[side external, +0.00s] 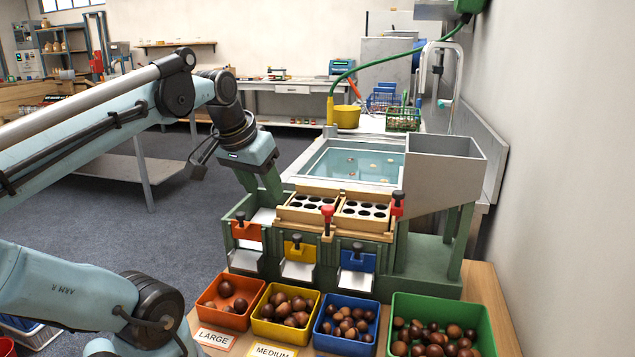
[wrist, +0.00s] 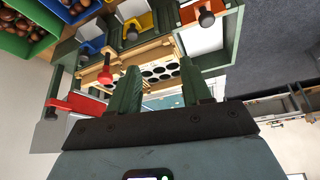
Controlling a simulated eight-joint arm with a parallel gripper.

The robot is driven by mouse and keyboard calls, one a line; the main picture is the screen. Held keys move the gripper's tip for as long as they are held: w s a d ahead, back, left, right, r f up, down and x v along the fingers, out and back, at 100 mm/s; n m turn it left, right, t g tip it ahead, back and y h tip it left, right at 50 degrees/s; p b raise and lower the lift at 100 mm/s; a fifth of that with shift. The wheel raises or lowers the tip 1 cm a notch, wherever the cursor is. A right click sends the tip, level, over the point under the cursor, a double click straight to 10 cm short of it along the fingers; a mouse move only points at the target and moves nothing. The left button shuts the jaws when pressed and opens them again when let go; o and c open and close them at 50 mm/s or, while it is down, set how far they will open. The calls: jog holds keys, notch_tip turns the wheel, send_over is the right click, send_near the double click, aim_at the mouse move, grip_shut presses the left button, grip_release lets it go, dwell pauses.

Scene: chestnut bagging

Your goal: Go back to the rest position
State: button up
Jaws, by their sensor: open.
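My gripper (side external: 261,190) hangs at the left end of the green sorting machine (side external: 432,262), above its left side. Its two green fingers stand apart with nothing between them; they also show in the wrist view (wrist: 160,72). The machine carries wooden trays with dark round holes (side external: 340,208). Along its front are an orange gate (side external: 246,232), a yellow gate (side external: 299,251) and a blue gate (side external: 357,261), each with a black knob. How far the fingertips are above the machine is hard to tell.
Orange (side external: 227,317), yellow (side external: 286,330), blue (side external: 346,344) and green bins (side external: 484,318) of chestnuts stand in front on the wooden table. A grey hopper (side external: 446,172) rises at the right, with a water tank (side external: 350,163) behind. Floor left of the machine is open.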

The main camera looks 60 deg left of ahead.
jog(key=w+d+f+m+t+h, duration=0.1)
jog(key=w+d+f+m, duration=0.2)
jog(key=d+f, duration=0.2)
jog(key=w+d+f+m+t+h, duration=0.1)
jog(key=w+d+f+m, duration=0.2)
jog(key=d, duration=0.7)
notch_tip(320, 180, down, 3)
jog(key=shift+w+r+t+h, duration=0.1)
jog(key=shift+w+t+h, duration=0.25)
jog(key=shift+t+h, duration=0.05)
